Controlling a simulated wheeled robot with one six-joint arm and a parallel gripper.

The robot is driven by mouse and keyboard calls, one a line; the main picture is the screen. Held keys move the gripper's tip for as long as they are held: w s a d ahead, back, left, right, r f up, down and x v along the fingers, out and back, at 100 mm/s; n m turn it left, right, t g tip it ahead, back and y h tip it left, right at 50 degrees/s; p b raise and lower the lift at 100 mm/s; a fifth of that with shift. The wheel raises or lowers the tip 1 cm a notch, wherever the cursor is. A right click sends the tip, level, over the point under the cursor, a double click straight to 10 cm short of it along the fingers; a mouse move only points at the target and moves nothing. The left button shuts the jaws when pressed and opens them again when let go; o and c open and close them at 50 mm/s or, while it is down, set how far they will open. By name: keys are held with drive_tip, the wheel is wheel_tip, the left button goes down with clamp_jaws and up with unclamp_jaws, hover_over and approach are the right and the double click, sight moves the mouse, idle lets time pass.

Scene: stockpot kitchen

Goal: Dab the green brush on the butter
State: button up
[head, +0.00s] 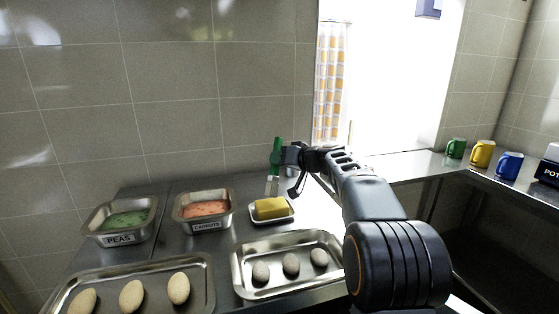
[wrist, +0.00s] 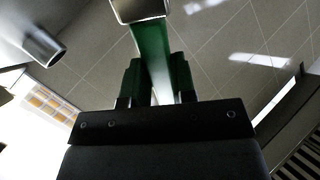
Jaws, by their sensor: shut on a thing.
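The green brush (head: 276,152) is upright with its handle up and its pale metal end down. My gripper (head: 284,158) is shut on its handle. In the wrist view, the green handle (wrist: 151,48) runs between the fingers to a metal band (wrist: 138,9). The yellow butter (head: 270,208) is a block on a small pale dish (head: 286,217) on the counter. The brush's lower end is just above or behind the butter's top edge in the picture; I cannot tell whether they touch. The bristles are not clear.
Metal pans labelled PEAS (head: 119,238) and CARROTS (head: 207,225) stand left of the butter. In front are a tray (head: 287,289) with three grey oval pieces and another tray (head: 207,290) with three tan ones. Green (head: 456,148), yellow (head: 481,154) and blue (head: 509,164) mugs stand right.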

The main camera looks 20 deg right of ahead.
sight(280, 141)
drive_tip(key=shift+f+b, duration=0.9)
drive_tip(key=shift+b, duration=0.3)
idle(2.5)
drive_tip(key=shift+r, duration=0.1)
drive_tip(key=shift+r+p, duration=2.15)
drive_tip(key=shift+r, duration=1.45)
